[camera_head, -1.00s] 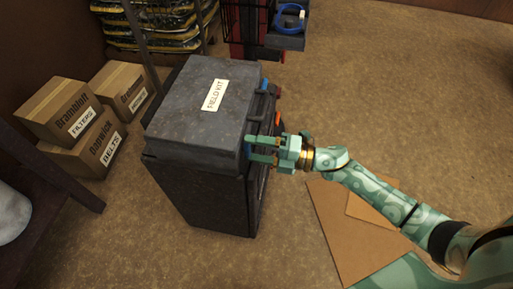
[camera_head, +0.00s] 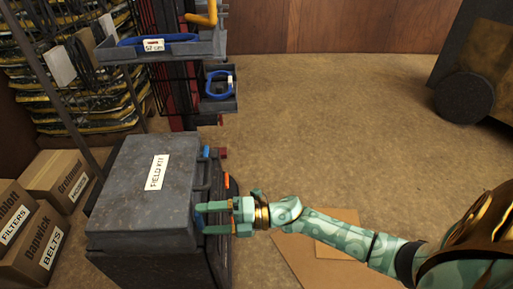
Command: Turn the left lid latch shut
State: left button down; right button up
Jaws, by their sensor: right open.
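One blue lid latch (camera_head: 197,219) shows at the near end of the case's right-facing side, partly hidden by my gripper. A second blue latch (camera_head: 206,152) shows at the far end of that side. My right gripper (camera_head: 205,219) is open at the near latch, one finger on each side of it. Whether the fingers touch the latch is too small to tell. My left gripper is not in view.
Cardboard boxes (camera_head: 60,178) stand left of the case. Behind it is a rack with a grey tray (camera_head: 190,50) and blue rings. Flat cardboard (camera_head: 300,258) lies under my right arm. A dark wheeled machine (camera_head: 465,97) stands at the far right. The floor between is clear.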

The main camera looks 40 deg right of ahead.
jog(key=p+v, duration=0.2)
jog(key=v, duration=1.4)
jog(key=shift+a, duration=0.1)
